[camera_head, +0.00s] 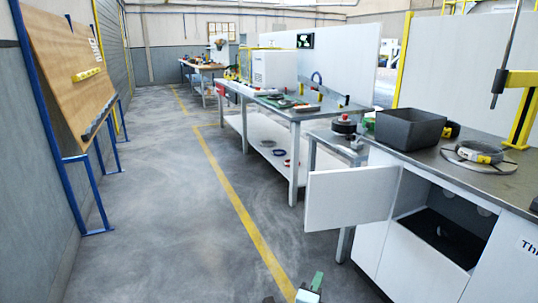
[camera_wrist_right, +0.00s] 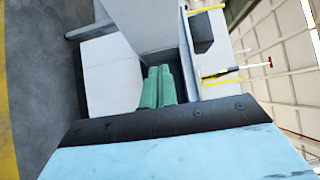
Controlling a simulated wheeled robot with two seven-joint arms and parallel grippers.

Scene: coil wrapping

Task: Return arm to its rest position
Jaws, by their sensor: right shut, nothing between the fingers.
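My right gripper (camera_head: 317,280) shows at the bottom edge of the head view, low over the floor, with only its green finger part and a bit of its body in the picture. In the right wrist view its two green fingers (camera_wrist_right: 158,86) lie side by side, shut and empty. My left gripper is not in view.
An open white cabinet door (camera_head: 350,195) sticks out from the right workbench into the aisle. A dark bin (camera_head: 409,128) stands on that bench. A long table (camera_head: 293,114) stands beyond it. The grey floor at left (camera_head: 160,215) is clear.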

